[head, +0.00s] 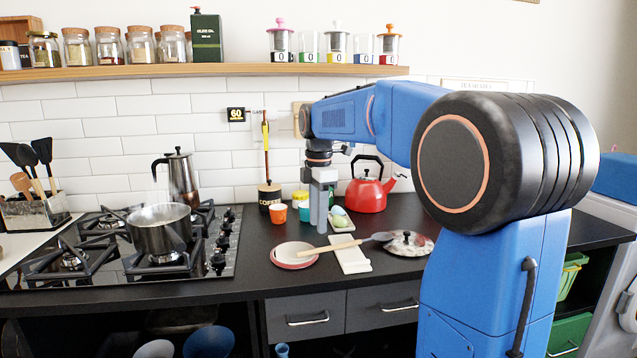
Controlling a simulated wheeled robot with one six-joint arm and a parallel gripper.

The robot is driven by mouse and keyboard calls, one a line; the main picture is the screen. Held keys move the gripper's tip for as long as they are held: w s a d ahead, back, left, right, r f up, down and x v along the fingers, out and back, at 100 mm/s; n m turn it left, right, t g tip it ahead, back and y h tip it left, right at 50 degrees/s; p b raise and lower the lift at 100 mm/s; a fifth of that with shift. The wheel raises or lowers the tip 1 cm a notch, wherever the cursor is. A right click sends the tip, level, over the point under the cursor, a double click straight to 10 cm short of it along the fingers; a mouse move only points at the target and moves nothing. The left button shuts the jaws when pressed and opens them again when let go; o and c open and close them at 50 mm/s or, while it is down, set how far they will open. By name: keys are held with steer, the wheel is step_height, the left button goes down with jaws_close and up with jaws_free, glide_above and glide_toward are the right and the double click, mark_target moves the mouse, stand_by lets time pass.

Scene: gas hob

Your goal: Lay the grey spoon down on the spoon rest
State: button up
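A spoon with a pale wooden handle (330,247) and a grey head (380,237) lies or hovers slantwise over the counter; contact cannot be told. Its handle crosses a long white slab (352,263), which looks like the spoon rest. The handle's end reaches over a round pink-rimmed dish (289,262) on the left, and the grey head is by a glass lid on the right. My gripper (318,229) points straight down, its grey fingers just behind and above the handle in the picture. No grip on the spoon shows, and the gap between the fingers is unclear.
An orange cup (278,213) stands left of my gripper and a red kettle (368,191) behind to the right. The glass lid (408,245) lies at right. A steel pot (160,230) sits on the hob (110,275). The counter's front strip is clear.

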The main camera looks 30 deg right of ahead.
step_height(320, 180, up, 11)
steer(key=shift+r, duration=0.15)
steer(key=shift+s, duration=0.1)
stand_by(0.6)
steer(key=s+a+f+m+t, duration=0.2)
steer(key=s+f+m, duration=0.6)
steer(key=s+f, duration=0.5)
steer(key=s+a+f+m+t, duration=0.2)
steer(key=s+a+f+m, duration=0.3)
steer(key=s+f+m, duration=0.4)
steer(key=s+f, duration=0.4)
steer(key=s, duration=0.4)
steer(key=shift+s+f+t, duration=0.15)
steer(key=shift+s+t, duration=0.15)
steer(key=shift+s, duration=0.05)
